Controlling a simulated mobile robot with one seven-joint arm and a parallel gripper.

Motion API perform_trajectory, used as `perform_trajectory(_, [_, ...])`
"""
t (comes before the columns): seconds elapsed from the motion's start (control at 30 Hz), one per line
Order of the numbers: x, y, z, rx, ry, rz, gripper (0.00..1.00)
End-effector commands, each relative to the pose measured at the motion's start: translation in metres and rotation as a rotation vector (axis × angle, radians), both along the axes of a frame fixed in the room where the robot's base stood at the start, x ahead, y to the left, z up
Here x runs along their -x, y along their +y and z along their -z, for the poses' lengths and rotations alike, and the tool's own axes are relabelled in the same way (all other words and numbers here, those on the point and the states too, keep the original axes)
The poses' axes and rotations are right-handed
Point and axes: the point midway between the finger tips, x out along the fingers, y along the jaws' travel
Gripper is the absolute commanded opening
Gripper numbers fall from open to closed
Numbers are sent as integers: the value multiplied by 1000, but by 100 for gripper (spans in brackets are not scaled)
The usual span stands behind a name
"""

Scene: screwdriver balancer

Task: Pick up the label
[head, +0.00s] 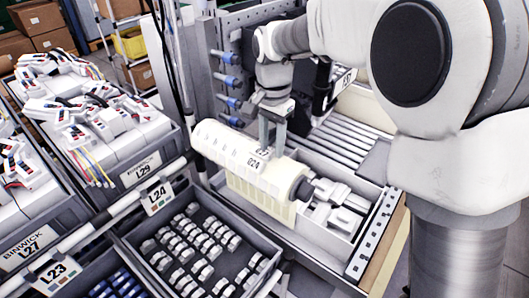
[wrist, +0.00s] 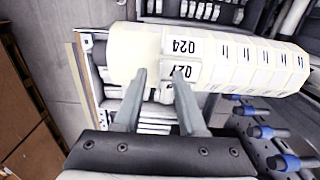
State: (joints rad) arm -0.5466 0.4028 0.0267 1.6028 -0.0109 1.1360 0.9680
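A large cream roll of labels (head: 235,155) lies across the top of the grey machine in the head view, and also shows across the top of the wrist view (wrist: 235,58). Its face carries rows of small white labels. One label reads 024 (wrist: 182,46); the label below it reads 027 (wrist: 181,71). My gripper (head: 271,146) points down at the roll by these labels. In the wrist view my gripper (wrist: 160,76) is open, its fingertips apart at the left side of the 027 label. I cannot tell whether they touch the roll.
A tray of small grey parts (head: 205,250) stands in front of the roll, and bins of white parts (head: 105,130) stand at left. Blue-tipped pegs (head: 231,103) stick out close behind the roll. A grey rack with rollers (head: 345,140) lies right of my gripper.

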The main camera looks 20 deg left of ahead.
Motion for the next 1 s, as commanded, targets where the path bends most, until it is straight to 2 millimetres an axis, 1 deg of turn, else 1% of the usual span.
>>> perform_trajectory(0.03, [0, 0, 7, 1, 2, 0, 40])
perform_trajectory(0.1, [0, 0, 12, 1, 2, 0, 40])
perform_trajectory(0.37, [0, 0, 15, -1, -1, 0, 40])
perform_trajectory(0.6, [0, 0, 14, -1, 0, 0, 0])
perform_trajectory(1.0, [0, 0, 14, 0, 0, 0, 0])
